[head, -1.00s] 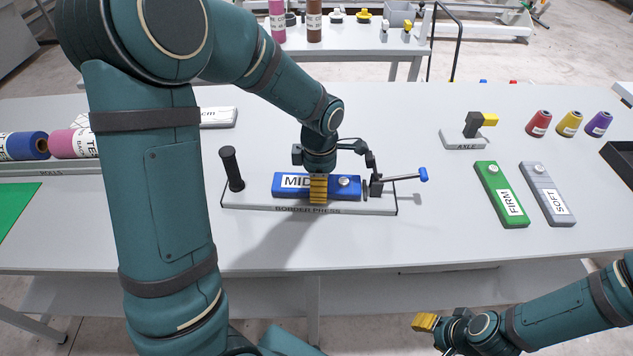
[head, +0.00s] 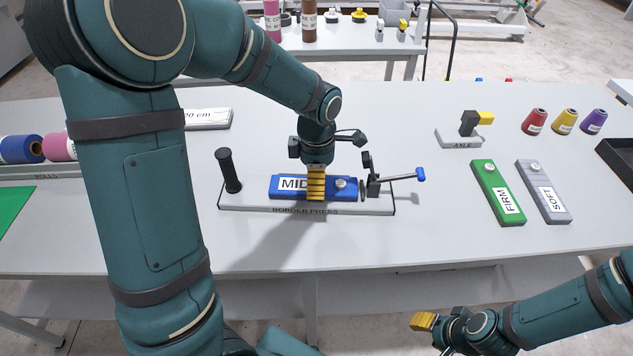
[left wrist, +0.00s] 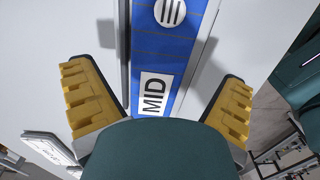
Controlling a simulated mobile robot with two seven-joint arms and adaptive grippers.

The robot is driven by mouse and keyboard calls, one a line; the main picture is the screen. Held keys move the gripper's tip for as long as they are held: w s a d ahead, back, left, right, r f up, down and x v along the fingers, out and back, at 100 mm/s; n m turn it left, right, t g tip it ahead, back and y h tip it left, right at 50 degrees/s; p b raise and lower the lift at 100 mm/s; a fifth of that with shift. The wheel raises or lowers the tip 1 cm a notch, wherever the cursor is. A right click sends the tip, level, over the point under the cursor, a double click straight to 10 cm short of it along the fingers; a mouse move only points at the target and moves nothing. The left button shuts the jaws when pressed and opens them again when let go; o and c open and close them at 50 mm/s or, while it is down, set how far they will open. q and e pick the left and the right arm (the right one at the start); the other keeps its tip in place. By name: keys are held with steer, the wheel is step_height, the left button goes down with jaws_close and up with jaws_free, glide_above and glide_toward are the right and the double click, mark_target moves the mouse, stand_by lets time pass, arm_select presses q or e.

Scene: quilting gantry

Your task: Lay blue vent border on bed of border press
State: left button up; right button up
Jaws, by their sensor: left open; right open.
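The blue vent border (head: 318,195), labelled MID with a round light knob, lies lengthwise along the bed of the border press (head: 230,205). The press has a black upright post at its left and a blue-tipped lever clamp at its right. My left gripper (head: 316,184) is over the middle of the border and hides part of it. In the left wrist view its yellow fingers (left wrist: 160,100) stand apart on either side of the blue border (left wrist: 168,45), with visible gaps. My right gripper (head: 424,321) is open and empty, low in front of the table.
Green FIRM (head: 485,180) and grey SOFT (head: 532,178) pieces lie right of the press. An axle stand (head: 460,138) and red, yellow and purple cones (head: 564,123) are behind them. Rolls (head: 22,149) lie at the left. The table front near the press is clear.

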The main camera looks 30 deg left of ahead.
arm_select(q)
step_height(320, 180, up, 10)
steer(key=shift+f, duration=0.15)
steer(key=shift+a, duration=0.15)
stand_by(0.4)
